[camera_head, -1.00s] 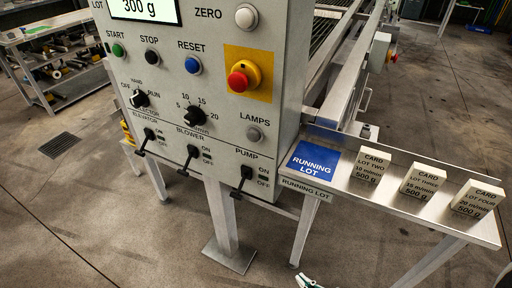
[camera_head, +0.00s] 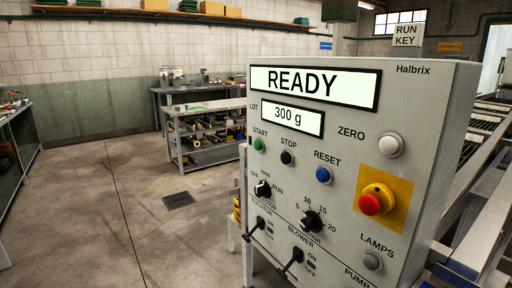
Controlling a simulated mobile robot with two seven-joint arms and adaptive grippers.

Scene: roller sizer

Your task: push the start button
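The green start button (camera_head: 259,144) is at the left of the button row on the grey control panel (camera_head: 420,110), under the label START. The black stop button (camera_head: 287,158) and blue reset button (camera_head: 323,175) are to its right. The upper display (camera_head: 314,85) reads READY and the lot display (camera_head: 292,119) reads 300 g. Neither of my grippers is in view.
A red emergency stop (camera_head: 370,204) on a yellow plate sits at the panel's right. Selector knobs (camera_head: 263,189) and black levers (camera_head: 291,262) are below the buttons. A shelved bench (camera_head: 205,141) stands behind. The floor left of the panel is open.

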